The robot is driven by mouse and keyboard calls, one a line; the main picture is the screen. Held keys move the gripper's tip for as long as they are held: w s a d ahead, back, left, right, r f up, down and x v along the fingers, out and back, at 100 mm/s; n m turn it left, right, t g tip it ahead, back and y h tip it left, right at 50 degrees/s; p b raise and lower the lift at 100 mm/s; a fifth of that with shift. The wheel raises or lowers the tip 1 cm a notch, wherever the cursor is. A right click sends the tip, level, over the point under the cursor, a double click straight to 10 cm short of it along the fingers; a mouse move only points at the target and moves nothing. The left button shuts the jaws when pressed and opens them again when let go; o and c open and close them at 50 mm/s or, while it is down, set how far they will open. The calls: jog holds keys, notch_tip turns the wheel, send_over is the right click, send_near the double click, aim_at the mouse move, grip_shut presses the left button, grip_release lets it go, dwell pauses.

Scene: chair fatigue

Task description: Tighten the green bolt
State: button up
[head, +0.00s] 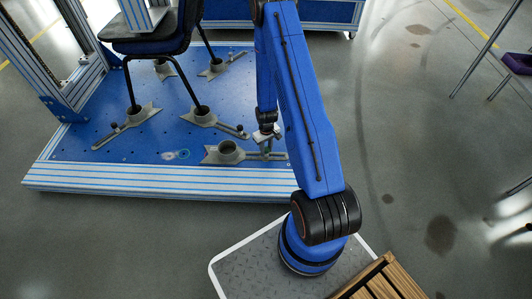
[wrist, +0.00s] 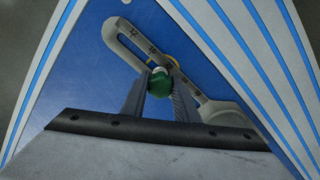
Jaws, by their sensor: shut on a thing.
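The green bolt (wrist: 160,84) is between the two fingers of my gripper (wrist: 159,78) in the wrist view, and the fingers are shut on it. It stands at the slot of a grey metal bracket (wrist: 122,27) with dark markings. Part of a yellow ring (wrist: 175,60) shows behind the bolt. In the head view my gripper (head: 267,138) is low over the slotted end of the front bracket (head: 213,157), at the right front of the blue plate. The bolt's lower part is hidden.
The blue plate (head: 85,143) carries several other brackets, including one at the left (head: 103,141). A dark chair (head: 150,42) stands with its legs in bracket cups. A wooden slatted thing (head: 385,281) is at the bottom right. Open floor lies to the right.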

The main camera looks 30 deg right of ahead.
jog(key=shift+m, duration=2)
jog(key=shift+m, duration=2)
jog(key=m, duration=0.4)
